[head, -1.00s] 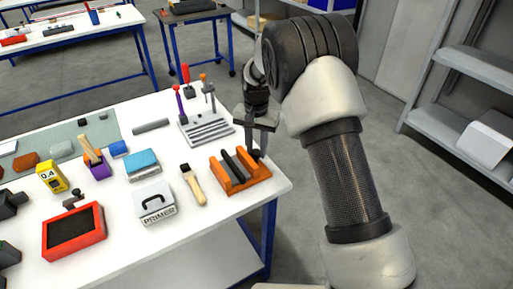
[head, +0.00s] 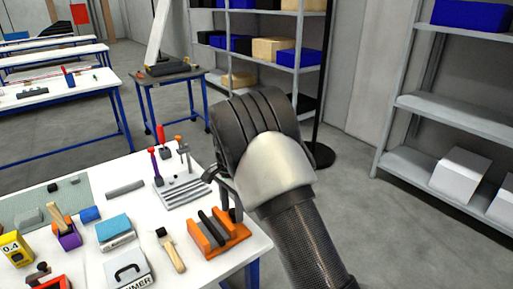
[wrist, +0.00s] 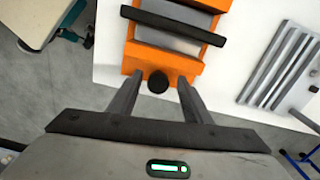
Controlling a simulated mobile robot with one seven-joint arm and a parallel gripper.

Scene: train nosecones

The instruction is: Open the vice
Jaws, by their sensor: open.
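The orange vice (head: 218,236), with dark bars across it, sits at the table's near right corner. It also fills the top of the wrist view (wrist: 170,60). A round black knob (wrist: 158,82) sticks out from its near orange end. My gripper (wrist: 157,90) is open, with one finger on each side of the knob. Whether the fingers touch the knob cannot be told. In the head view my gripper (head: 229,203) is at the vice's right end, and my wrist hides part of it.
Open floor lies right of the table.

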